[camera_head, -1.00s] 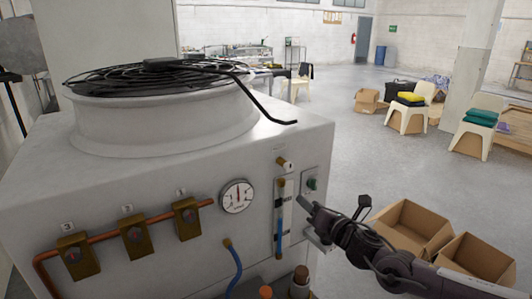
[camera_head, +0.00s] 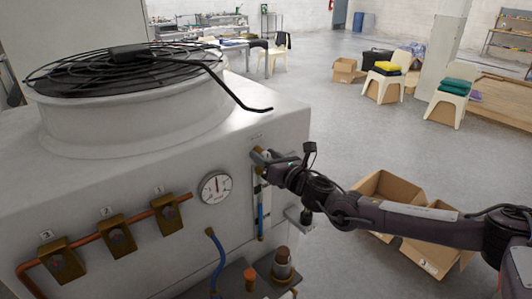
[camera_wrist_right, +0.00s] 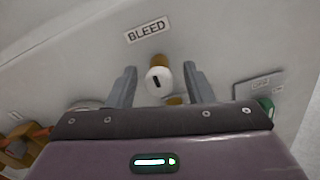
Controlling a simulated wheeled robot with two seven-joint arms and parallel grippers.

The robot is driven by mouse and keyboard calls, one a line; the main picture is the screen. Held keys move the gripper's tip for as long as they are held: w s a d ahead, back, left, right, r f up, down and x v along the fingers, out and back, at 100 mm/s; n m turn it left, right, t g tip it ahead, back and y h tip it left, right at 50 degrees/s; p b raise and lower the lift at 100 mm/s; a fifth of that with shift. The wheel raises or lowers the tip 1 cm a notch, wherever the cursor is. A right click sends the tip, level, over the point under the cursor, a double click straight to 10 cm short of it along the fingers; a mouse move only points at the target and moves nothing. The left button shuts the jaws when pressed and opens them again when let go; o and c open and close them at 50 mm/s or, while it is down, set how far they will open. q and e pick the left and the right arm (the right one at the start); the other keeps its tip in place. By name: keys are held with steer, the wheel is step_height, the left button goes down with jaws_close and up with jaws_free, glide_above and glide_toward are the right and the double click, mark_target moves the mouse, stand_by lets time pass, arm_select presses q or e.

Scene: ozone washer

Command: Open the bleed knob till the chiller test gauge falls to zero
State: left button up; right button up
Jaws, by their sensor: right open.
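The bleed knob (camera_wrist_right: 158,79) is a small white round cap with a dark slot on a brass stem, under the BLEED label (camera_wrist_right: 147,31). In the right wrist view it sits between the two fingers of my right gripper (camera_wrist_right: 160,76), with a gap on each side. The gripper is open. In the head view my right gripper (camera_head: 263,157) is at the machine's front panel and mostly hides the knob. The round white test gauge (camera_head: 215,187) is left of it; its needle points roughly upward, but its numbers are too small to read. My left gripper is out of view.
Left of the gauge, several brass valves (camera_head: 115,236) sit on a copper pipe. Below the gripper are a blue hose (camera_head: 217,260) and a brown-capped fitting (camera_head: 282,264). The fan guard (camera_head: 120,70) tops the machine. Open cardboard boxes (camera_head: 385,190) stand on the floor at right.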

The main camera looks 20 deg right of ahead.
steer(key=c, duration=1)
